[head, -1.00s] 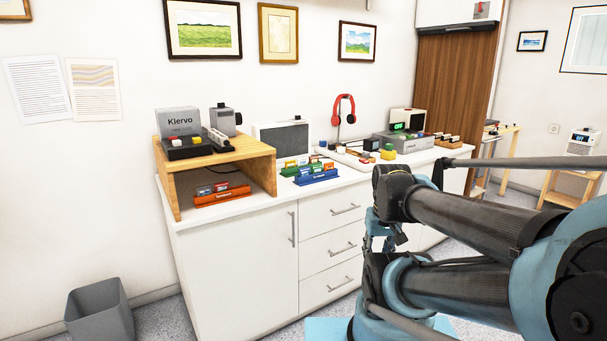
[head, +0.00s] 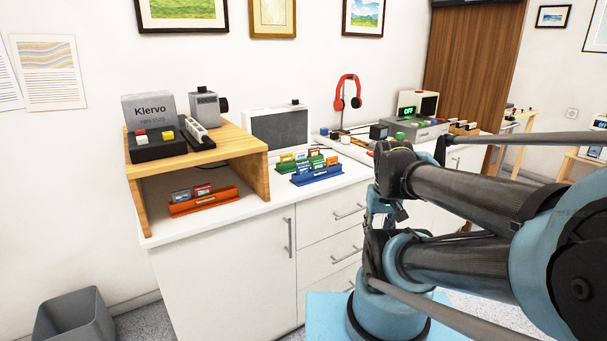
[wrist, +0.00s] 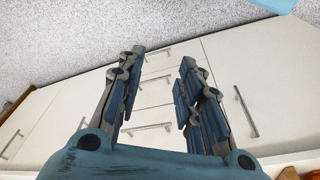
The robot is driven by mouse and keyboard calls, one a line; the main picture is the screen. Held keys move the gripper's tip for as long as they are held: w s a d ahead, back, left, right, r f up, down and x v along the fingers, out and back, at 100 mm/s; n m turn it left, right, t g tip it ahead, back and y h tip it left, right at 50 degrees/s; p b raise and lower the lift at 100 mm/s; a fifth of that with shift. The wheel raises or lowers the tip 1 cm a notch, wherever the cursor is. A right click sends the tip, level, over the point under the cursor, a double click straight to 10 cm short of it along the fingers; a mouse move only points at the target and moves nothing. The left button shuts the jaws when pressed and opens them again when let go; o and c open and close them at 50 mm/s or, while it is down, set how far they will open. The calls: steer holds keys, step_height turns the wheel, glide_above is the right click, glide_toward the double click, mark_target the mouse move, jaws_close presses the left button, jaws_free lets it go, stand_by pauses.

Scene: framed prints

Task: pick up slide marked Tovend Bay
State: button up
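Small slides stand in coloured racks on the white cabinet, but their labels are too small to read, so I cannot tell which is marked Tovend Bay. An orange rack (head: 204,202) with a few slides sits under the wooden shelf. A blue rack (head: 317,176) and a green rack (head: 302,164) with several slides stand on the open counter to its right. My gripper (wrist: 158,70) is open and empty in the wrist view, in front of the cabinet drawers and apart from the slides. In the head view my arm folds at the right.
A wooden shelf (head: 259,174) roofs the orange rack and carries a Klervo box (head: 149,108) and other devices. A grey speaker-like box (head: 277,128) and red headphones (head: 338,92) stand behind the racks. A grey bin (head: 75,318) stands on the floor at left.

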steer(key=shift+r, duration=0.1)
step_height(320, 180, up, 24)
steer(key=f+m+g, duration=0.1)
steer(key=m+g, duration=0.1)
steer(key=m, duration=0.9)
glide_above(303, 166)
steer(key=shift+w+f, duration=0.2)
steer(key=shift+f, duration=4)
steer(key=shift+w+f, duration=0.2)
steer(key=shift+f, duration=3.95)
jaws_close()
